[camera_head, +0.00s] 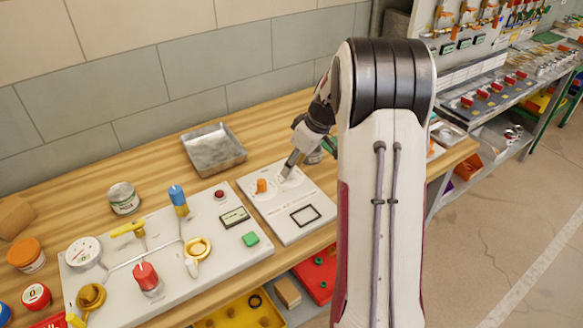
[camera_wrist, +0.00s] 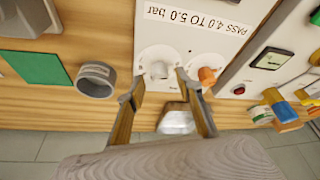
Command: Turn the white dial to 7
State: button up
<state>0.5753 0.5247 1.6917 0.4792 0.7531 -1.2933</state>
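The white dial (camera_head: 291,178) is on the right of the small white panel (camera_head: 285,232), beside an orange knob (camera_head: 262,186). In the wrist view the white dial (camera_wrist: 159,68) shows a pale knob on a round white face; its marks are too small to read. My gripper (camera_head: 288,168) points down at the dial from behind. In the wrist view my gripper (camera_wrist: 155,86) is open, its fingertips on either side of the knob's near side. I cannot tell whether either finger touches it. The orange knob (camera_wrist: 207,75) sits close beside the right fingertip.
A larger white panel (camera_head: 225,262) with gauge, valves and buttons stands to the left. A metal tray (camera_head: 213,150) lies behind. A grey round cup (camera_wrist: 97,79) stands near the small panel. A printed label (camera_wrist: 196,18) reads "PASS 4.0 TO 5.0 bar".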

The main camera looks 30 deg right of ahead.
jog(key=shift+x, duration=1.05)
grip_shut()
